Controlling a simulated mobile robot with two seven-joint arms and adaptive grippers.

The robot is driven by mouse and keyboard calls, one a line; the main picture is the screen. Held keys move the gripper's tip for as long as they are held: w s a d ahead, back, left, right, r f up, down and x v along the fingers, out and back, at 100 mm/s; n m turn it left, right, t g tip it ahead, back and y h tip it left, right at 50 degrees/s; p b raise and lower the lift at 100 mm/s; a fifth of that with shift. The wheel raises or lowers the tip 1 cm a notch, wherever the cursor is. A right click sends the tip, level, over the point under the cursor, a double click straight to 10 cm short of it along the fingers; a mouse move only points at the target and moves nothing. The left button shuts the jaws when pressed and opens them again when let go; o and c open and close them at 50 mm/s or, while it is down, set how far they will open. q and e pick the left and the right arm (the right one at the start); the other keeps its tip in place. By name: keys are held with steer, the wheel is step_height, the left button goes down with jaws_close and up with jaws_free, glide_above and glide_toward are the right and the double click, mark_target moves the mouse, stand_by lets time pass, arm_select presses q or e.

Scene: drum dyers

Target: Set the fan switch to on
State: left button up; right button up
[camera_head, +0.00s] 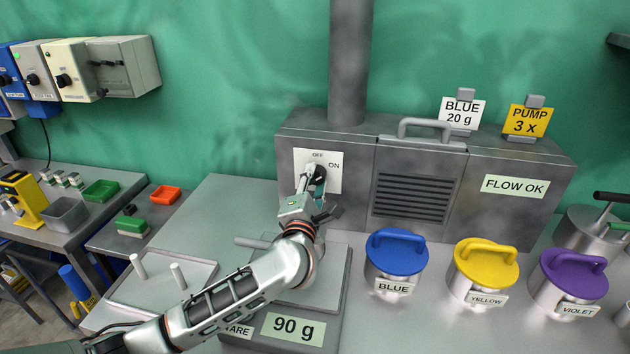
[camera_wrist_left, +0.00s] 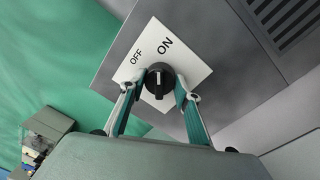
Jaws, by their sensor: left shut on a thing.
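The fan switch is a round black knob (camera_head: 320,172) on a white plate (camera_head: 335,160) marked OFF and ON, on the front of a grey metal housing (camera_head: 455,200). In the left wrist view, the knob (camera_wrist_left: 158,80) sits between the two fingers of my left gripper (camera_wrist_left: 159,88). The gripper is shut on it, one finger at each side. A pale line shows on the knob, but I cannot tell for certain which label it points to. In the head view my left gripper (camera_head: 316,187) partly covers the knob. My right gripper is not in view.
Below my left arm is a scale (camera_head: 293,328) reading 90 g. Blue (camera_head: 397,247), yellow (camera_head: 486,262) and violet (camera_head: 573,272) lidded drums stand to the right. A grey vent (camera_head: 411,197) and a FLOW OK sign (camera_head: 515,187) are on the housing.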

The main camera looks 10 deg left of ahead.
arm_select(q)
steer(key=shift+m, duration=0.9)
steer(key=o, duration=1.1)
steer(key=shift+o, duration=0.2)
steer(key=s, duration=1.2)
steer(key=shift+d+f, duration=0.15)
steer(key=shift+f, duration=0.1)
